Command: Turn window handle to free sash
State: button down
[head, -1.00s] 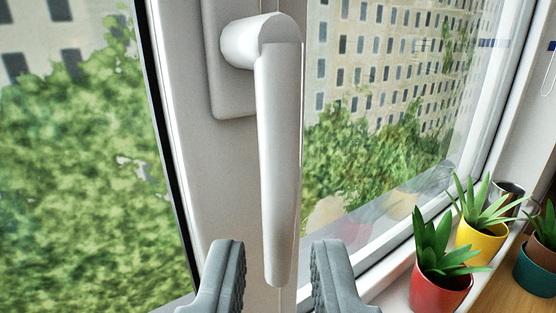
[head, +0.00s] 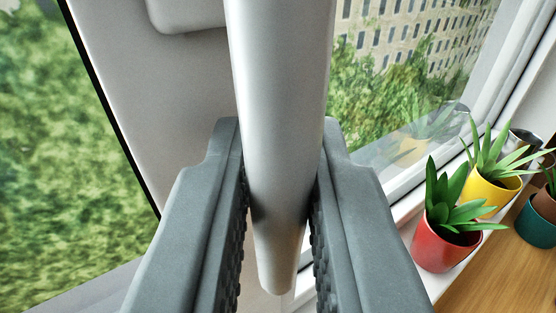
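The white window handle (head: 280,120) hangs straight down in the middle of the head view, large and close. Its lower end shows between the fingers; its upper pivot is out of view. Part of its white base plate (head: 185,12) shows at the top on the pale window frame (head: 160,85). My gripper (head: 281,205) has one grey ribbed finger on each side of the handle's lower part. Both fingers appear to touch or nearly touch the handle, so I cannot tell whether they press on it.
On the sill at the right stand a red pot (head: 443,245) and a yellow pot (head: 493,192) with green plants, and a teal pot (head: 538,222) at the edge. A wooden surface (head: 490,275) lies in front. Trees and buildings show through the glass.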

aim_at(136, 149)
jog(key=shift+s+a+m+g, duration=0.35)
jog(key=shift+a+m+g, duration=0.15)
jog(key=shift+m, duration=0.2)
dwell(0.9)
jog(key=a+m+g, duration=0.1)
jog(key=s+a+r+m+g+y, duration=0.1)
jog(key=m, duration=0.1)
jog(key=s+a+r+m+g, duration=0.1)
jog(key=shift+m+g+y, duration=0.3)
jog(key=shift+g+y, duration=0.1)
jog(key=shift+s+a+r+m+g+y, duration=0.2)
jog(key=shift+a+r+m+g+y, duration=0.1)
jog(key=shift+r+m+g+y, duration=0.4)
jog(key=shift+s+a+r+m+g+y, duration=0.25)
jog(key=shift+r+m+g+y, duration=0.35)
jog(key=shift+r+m, duration=0.25)
jog(key=shift+s+a+r+m+g+y, duration=0.15)
jog(key=shift+a+r+m+g+y, duration=0.15)
jog(key=shift+r+m+g+y, duration=0.35)
jog(key=shift+r, duration=0.1)
